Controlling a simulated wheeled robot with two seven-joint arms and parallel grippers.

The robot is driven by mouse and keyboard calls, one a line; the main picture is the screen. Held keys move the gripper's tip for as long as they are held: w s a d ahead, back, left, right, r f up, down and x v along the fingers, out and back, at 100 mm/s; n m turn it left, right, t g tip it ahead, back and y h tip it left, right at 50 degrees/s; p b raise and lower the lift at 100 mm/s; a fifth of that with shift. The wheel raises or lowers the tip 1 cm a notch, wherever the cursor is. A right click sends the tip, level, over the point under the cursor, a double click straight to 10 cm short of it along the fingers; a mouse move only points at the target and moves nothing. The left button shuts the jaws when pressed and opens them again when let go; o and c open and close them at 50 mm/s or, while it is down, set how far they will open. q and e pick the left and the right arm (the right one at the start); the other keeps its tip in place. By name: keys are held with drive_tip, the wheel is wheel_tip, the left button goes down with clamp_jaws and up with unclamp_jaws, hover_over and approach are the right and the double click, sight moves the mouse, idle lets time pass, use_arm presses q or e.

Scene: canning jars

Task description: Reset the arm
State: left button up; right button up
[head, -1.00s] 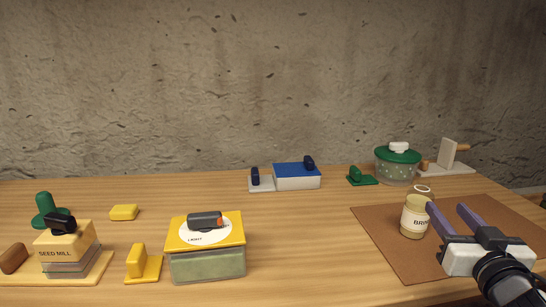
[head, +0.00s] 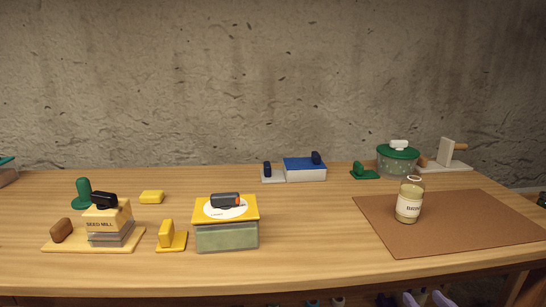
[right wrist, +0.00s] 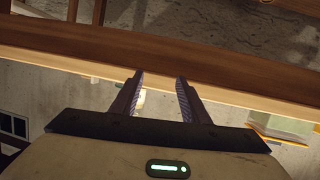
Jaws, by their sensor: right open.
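My right gripper (head: 425,298) shows at the bottom right of the head view, low and in front of the table's front edge. Only its purple fingers show there. In the right wrist view its two fingers (right wrist: 160,85) are spread apart with nothing between them. A labelled glass jar (head: 408,203) stands upright on the brown mat (head: 470,228), well away from the gripper. My left gripper is not in view.
The wooden table (head: 310,215) carries a yellow-lidded box (head: 226,236), a seed mill block (head: 106,225), a blue-topped box (head: 305,170) and a green-lidded bowl (head: 398,162). The table's middle is clear. Several small items lie below the front edge.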

drive_tip(key=s+a+f+n+g+y, duration=0.1)
drive_tip(key=s+a+f+g, duration=0.1)
drive_tip(key=s+a+f, duration=0.5)
drive_tip(key=s+a+f+n+g+y+p, duration=0.1)
drive_tip(key=s+a+f+g+y, duration=0.1)
drive_tip(key=s+a+f, duration=0.6)
drive_tip(key=s+f+g, duration=0.1)
drive_tip(key=s+f, duration=0.5)
drive_tip(key=f, duration=0.2)
drive_tip(key=shift+s+g+y, duration=0.3)
drive_tip(key=shift+s, duration=0.05)
